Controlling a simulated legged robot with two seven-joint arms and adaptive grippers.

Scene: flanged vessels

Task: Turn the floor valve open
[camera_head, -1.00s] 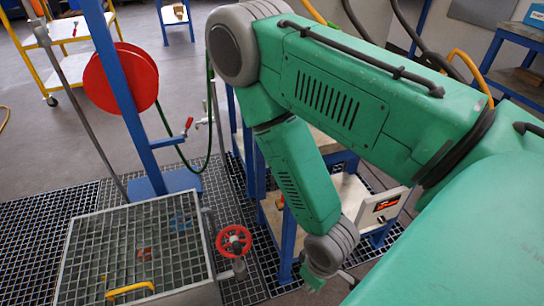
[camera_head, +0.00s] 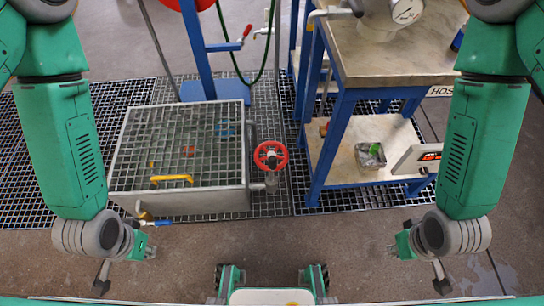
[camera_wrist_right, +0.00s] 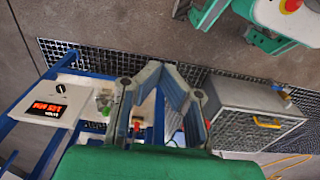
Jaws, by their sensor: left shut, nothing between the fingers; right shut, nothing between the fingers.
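The floor valve has a red handwheel (camera_head: 270,156) on a short pipe at the right side of a grated metal tank, low over the floor grating. My left gripper (camera_head: 125,266) is shut and empty, low at the left, in front of the tank and well apart from the wheel. My right gripper (camera_head: 421,265) is shut and empty, low at the right, also apart from the wheel. In the right wrist view its fingers (camera_wrist_right: 162,75) meet at the tips.
The grated tank (camera_head: 180,203) has a yellow handle on top and a blue-handled valve at its front. A blue-framed table (camera_head: 345,110) stands close to the right of the wheel. A blue post with a red lever rises behind. The floor in front is clear.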

